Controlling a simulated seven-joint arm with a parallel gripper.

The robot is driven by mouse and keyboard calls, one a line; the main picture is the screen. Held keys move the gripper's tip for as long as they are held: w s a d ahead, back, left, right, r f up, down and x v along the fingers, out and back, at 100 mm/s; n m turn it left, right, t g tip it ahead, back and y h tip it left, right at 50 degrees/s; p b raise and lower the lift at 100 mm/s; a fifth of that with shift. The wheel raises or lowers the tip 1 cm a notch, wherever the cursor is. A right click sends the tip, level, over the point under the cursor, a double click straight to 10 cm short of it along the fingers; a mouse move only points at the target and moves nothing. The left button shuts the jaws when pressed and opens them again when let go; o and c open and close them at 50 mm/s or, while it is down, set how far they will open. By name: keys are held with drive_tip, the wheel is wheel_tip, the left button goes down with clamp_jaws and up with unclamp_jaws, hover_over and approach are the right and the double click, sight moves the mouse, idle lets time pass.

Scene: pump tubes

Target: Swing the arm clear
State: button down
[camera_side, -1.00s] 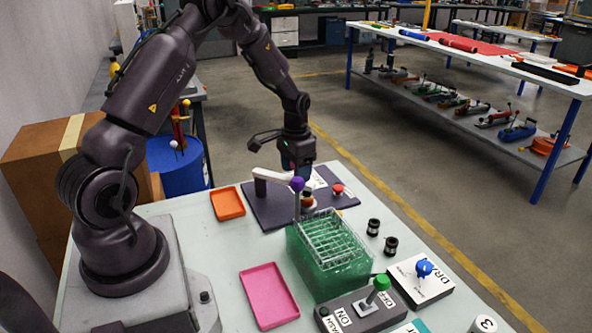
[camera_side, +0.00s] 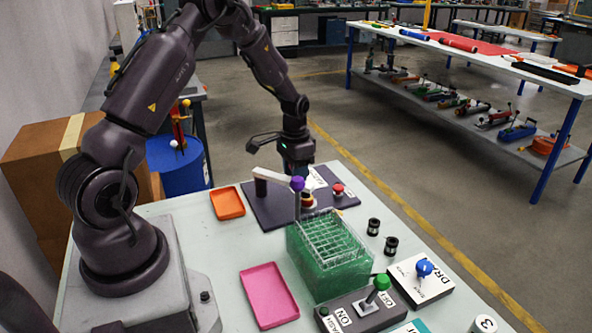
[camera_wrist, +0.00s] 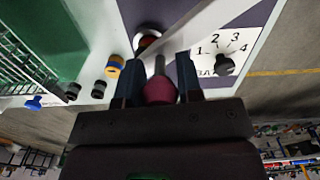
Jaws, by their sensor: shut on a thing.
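The swing arm is a pale bar (camera_side: 272,177) on a post at the left of a dark purple base plate (camera_side: 258,208). A purple knob (camera_side: 297,183) tops its free end, close to the wire rack on the green block. My gripper (camera_side: 299,176) is over that end in the side view. In the wrist view my gripper (camera_wrist: 159,80) has its fingers on both sides of a round knob (camera_wrist: 160,90), which looks dark maroon there. A grey stem shows beyond it. The lower part of the knob is hidden by my gripper body.
A green block with a wire rack (camera_side: 330,262) stands in front of the plate. A red button (camera_side: 338,189) is at the plate's right, and a numbered dial card (camera_wrist: 225,50) lies near. Two black spools (camera_side: 373,227) stand to the right. Orange (camera_side: 228,203) and pink (camera_side: 268,293) trays lie left.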

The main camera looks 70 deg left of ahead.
drive_tip(key=s+d+m, duration=0.1)
drive_tip(key=s+m, duration=1)
drive_tip(key=m, duration=0.2)
drive_tip(key=shift+s, duration=0.2)
drive_tip(key=shift+s+a+m, duration=0.1)
drive_tip(key=shift+m, duration=0.2)
drive_tip(key=c, duration=0.8)
unclamp_jaws()
drive_tip(key=shift+r, duration=0.1)
wheel_tip(320, 180, up, 13)
